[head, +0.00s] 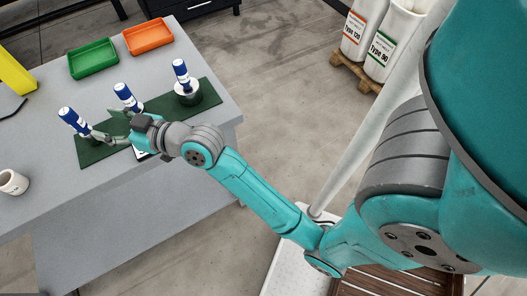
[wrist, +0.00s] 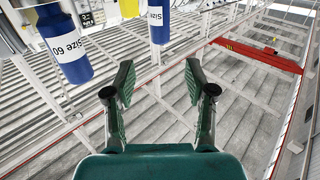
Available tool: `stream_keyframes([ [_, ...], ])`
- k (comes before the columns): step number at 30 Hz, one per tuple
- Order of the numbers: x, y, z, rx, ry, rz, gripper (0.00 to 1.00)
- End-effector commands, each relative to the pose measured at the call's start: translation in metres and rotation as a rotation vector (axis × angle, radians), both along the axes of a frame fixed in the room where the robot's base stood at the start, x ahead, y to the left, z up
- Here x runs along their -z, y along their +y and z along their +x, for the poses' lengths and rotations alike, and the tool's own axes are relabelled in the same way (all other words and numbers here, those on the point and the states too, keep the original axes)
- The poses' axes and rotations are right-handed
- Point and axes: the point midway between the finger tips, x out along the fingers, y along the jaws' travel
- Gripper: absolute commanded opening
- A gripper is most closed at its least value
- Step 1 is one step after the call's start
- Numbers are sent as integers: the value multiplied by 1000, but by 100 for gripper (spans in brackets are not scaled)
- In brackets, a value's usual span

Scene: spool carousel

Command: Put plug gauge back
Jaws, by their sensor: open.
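Three plug gauges with blue handles and white labels show in the head view. The left gauge (head: 72,120) and the middle gauge (head: 125,96) stand over the dark green mat (head: 92,155), both tilted in the picture. The right gauge (head: 181,74) stands in or on a round metal piece (head: 188,92). My gripper (head: 104,128) is low over the mat, close to the left and middle gauges. In the wrist view its fingers (wrist: 156,80) are apart with nothing between them. A handle marked Size 60 (wrist: 63,45) shows upper left there, and another handle (wrist: 159,22) at the top. The gauges' lower ends are mostly hidden.
A green tray (head: 93,60) and an orange tray (head: 149,38) lie behind the mat on the grey table (head: 70,205). A white mug (head: 13,183) stands at the left, with a yellow object (head: 15,72) behind. White sacks (head: 385,40) stand on a pallet beyond the table.

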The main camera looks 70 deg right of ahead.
Motion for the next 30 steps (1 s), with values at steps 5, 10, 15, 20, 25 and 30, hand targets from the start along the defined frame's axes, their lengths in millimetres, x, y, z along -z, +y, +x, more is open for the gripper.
stream_keyframes([
  [5, 44, 3, -36, 39, 46, 24, 55],
  [10, 86, 4, -84, 89, 88, 42, 55],
  [15, 117, 5, -132, 126, 123, 48, 55],
  [20, 141, 7, -186, 154, 157, 44, 55],
  [25, 156, 9, -246, 175, 191, 32, 55],
  [30, 161, 12, -305, 180, 219, 14, 55],
])
